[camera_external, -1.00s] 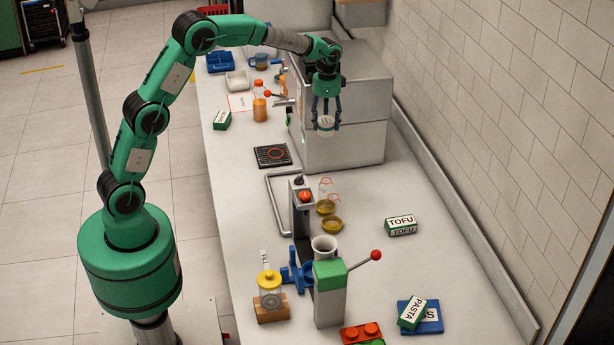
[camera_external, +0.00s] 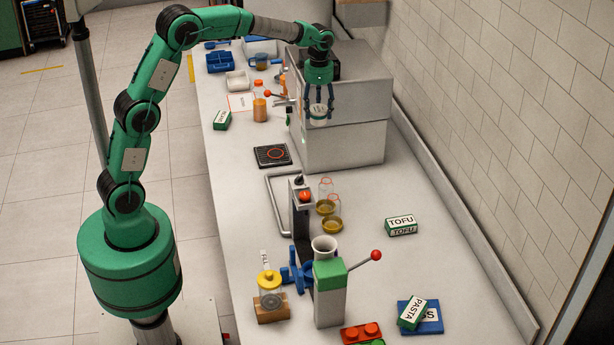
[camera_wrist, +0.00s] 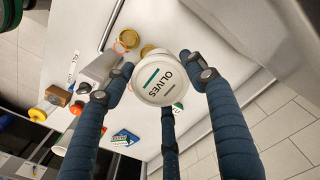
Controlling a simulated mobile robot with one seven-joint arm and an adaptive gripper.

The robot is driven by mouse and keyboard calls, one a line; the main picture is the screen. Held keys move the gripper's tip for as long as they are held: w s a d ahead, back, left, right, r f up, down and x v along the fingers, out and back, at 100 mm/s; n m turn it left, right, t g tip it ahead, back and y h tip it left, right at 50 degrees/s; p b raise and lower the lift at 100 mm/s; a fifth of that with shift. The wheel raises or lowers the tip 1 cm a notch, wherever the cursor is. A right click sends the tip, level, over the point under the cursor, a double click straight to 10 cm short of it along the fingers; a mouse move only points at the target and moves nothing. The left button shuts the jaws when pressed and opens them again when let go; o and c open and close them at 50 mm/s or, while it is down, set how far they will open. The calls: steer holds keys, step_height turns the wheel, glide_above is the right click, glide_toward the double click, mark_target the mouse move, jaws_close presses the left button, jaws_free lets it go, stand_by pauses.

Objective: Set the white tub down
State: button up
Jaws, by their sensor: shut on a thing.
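The white tub (camera_external: 318,112) is held up in the air by my gripper (camera_external: 318,106), in front of the large grey box-shaped machine and above the worktop. In the wrist view its round white lid (camera_wrist: 160,84) faces the camera and carries a green stripe and the word OLIVES. The blue fingers of my gripper (camera_wrist: 160,88) close around the tub's sides. The tub looks roughly upright in the external view. Its underside is hidden in the wrist view.
The grey machine (camera_external: 345,140) stands behind the tub. A black plate with a red ring (camera_external: 272,156) lies on the worktop (camera_external: 240,200). A juicer-like stand (camera_external: 330,290), a tofu box (camera_external: 400,225) and jars (camera_external: 332,225) are nearer. The worktop right of the jars is mostly clear.

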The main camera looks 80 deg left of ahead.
steer(key=s+d+r+p, duration=0.15)
steer(key=s+d, duration=0.35)
steer(key=s, duration=0.6)
steer(key=s+d+r, duration=0.2)
steer(key=s+d, duration=0.2)
steer(key=s, duration=0.6)
steer(key=s+d+f+p, duration=0.15)
steer(key=s+d, duration=0.25)
steer(key=s, duration=0.7)
steer(key=s+d+f, duration=0.3)
steer(key=s+d, duration=0.1)
steer(key=s, duration=0.6)
step_height(320, 180, down, 28)
steer(key=shift+n, duration=0.3)
steer(key=shift+w+a, duration=0.1)
steer(key=w+a, duration=0.1)
steer(key=w, duration=0.4)
steer(key=w+a+f, duration=0.1)
steer(key=w+a, duration=0.1)
steer(key=w, duration=0.3)
steer(key=w+a+b, duration=0.1)
steer(key=w, duration=0.4)
steer(key=shift+a+f, duration=0.15)
steer(key=shift+f, duration=0.15)
steer(key=shift+f+b, duration=0.35)
steer(key=shift+f, duration=1.4)
